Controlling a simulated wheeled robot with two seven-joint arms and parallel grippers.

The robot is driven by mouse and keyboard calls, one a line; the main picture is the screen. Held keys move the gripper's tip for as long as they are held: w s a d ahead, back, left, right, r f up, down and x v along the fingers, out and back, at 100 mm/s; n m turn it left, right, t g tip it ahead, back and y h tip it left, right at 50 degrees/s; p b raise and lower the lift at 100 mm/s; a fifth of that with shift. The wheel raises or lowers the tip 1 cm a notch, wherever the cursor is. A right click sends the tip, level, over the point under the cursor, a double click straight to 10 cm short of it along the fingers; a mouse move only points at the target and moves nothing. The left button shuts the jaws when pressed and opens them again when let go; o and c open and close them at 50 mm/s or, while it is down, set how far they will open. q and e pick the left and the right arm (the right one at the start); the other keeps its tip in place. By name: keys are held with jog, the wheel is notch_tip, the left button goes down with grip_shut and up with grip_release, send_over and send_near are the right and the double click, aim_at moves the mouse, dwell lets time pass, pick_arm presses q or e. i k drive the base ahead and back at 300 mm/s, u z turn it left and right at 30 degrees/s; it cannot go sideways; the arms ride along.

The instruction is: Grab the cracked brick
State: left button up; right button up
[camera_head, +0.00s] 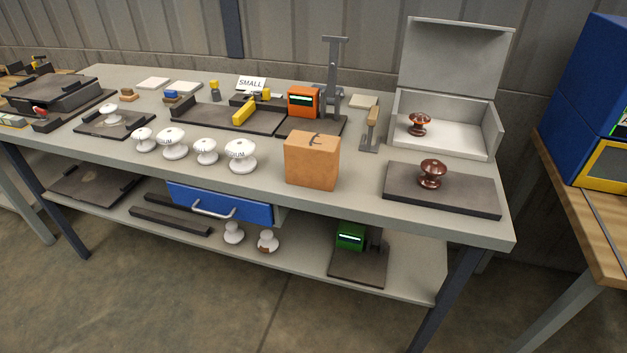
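An orange-brown brick (312,165) stands upright near the front edge of the grey workbench (350,206), right of the middle. Neither of my grippers is in the view.
Several white insulators (241,155) stand left of the brick. A dark plate (470,193) with a brown insulator (432,173) lies to the right. Behind are an orange device (303,101), a small stand (371,130) and an open grey box (455,65). A blue drawer (222,204) hangs below.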

aim_at(312, 159)
jog(key=k, duration=0.1)
jog(key=u, duration=2.1)
jog(key=i, duration=1.45)
jog(key=z, duration=2.1)
